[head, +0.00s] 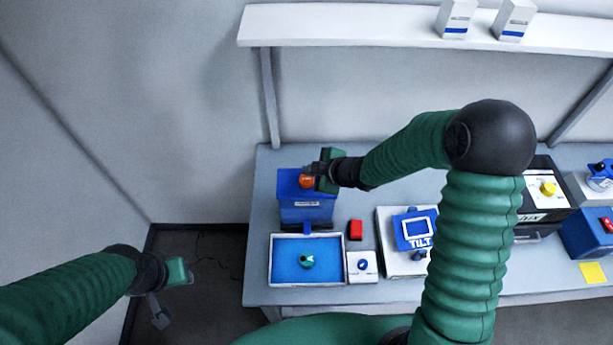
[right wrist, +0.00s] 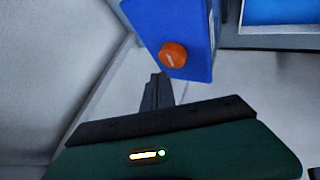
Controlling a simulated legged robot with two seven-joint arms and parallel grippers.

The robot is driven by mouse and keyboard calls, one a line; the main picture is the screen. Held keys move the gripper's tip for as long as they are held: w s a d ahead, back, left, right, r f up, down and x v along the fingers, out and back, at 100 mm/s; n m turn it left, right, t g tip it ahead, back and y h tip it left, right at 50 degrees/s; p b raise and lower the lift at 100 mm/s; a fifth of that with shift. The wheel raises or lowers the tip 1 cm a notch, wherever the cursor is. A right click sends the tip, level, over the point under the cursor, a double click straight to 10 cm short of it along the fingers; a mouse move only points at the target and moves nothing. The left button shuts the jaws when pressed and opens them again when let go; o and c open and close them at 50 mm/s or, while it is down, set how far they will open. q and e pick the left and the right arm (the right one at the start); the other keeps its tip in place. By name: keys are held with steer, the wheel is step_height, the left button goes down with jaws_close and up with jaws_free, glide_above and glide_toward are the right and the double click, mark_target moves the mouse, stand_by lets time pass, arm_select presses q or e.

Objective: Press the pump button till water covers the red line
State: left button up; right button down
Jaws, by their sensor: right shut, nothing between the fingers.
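The blue pump box (head: 305,211) stands at the left end of the bench, with an orange round button (head: 307,181) on top. My right gripper (head: 309,170) is shut and empty, its fingertips close beside the button. In the right wrist view the shut fingertips (right wrist: 160,76) point at the button (right wrist: 173,54) on the blue box (right wrist: 186,22), with a small gap in the picture. I cannot tell the height between them. In front of the box is a white-rimmed tray (head: 272,262) of blue water (head: 288,250) with a small green-and-red object (head: 306,261). No red line can be made out.
My left gripper (head: 172,290) hangs left of the bench, away from everything. A shelf (head: 340,28) runs above the bench.

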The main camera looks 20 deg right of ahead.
mark_target(310, 181)
step_height(310, 181, up, 4)
steer(key=p, duration=0.3)
steer(key=shift+r+p, duration=0.25)
steer(key=shift+p, duration=0.1)
steer(key=shift+f, duration=0.1)
